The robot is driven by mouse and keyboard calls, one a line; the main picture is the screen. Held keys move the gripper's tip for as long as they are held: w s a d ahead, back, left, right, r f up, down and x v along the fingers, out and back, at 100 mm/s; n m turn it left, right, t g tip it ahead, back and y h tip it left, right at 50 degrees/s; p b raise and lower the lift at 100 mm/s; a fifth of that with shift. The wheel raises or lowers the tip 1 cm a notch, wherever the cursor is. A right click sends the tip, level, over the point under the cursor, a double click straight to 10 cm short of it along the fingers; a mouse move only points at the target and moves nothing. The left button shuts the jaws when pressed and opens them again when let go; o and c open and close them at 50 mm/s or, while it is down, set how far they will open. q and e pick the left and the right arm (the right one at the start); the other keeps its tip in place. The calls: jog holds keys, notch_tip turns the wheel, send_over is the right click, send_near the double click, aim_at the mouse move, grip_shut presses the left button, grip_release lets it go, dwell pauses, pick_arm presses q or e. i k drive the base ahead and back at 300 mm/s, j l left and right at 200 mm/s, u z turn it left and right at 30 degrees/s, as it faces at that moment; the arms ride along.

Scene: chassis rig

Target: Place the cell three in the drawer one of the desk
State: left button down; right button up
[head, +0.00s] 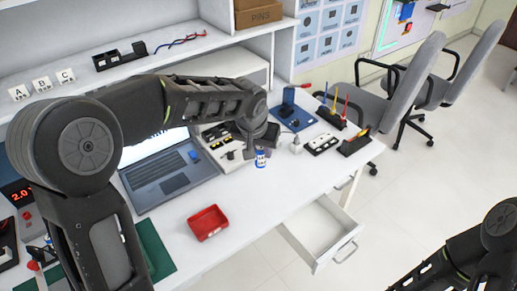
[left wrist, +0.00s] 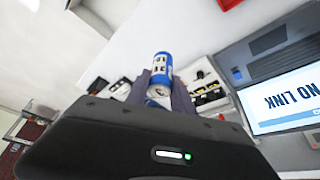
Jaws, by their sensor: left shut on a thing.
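A small blue and white cell (head: 261,158) is upright at the tip of my left gripper (head: 257,143), over the desk top right of the laptop. The left wrist view shows the cell (left wrist: 160,68) between the grey fingers, which are shut on it; its label is too small to read. I cannot tell whether its base touches the desk. The desk's drawer (head: 318,230) is pulled open at the front right, its visible inside empty. My right arm enters at the lower right; its gripper is out of view.
A red tray (head: 207,222) sits near the desk's front edge. The laptop (head: 168,175) stands left of the cell. A black and white holder (head: 322,144), a blue device (head: 290,112) and tool racks stand at the right end. Desk top between tray and cell is clear.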

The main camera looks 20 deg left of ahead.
aim_at(311, 227)
jog(key=l, duration=1.05)
jog(key=i+l, duration=0.15)
jog(key=l, duration=0.9)
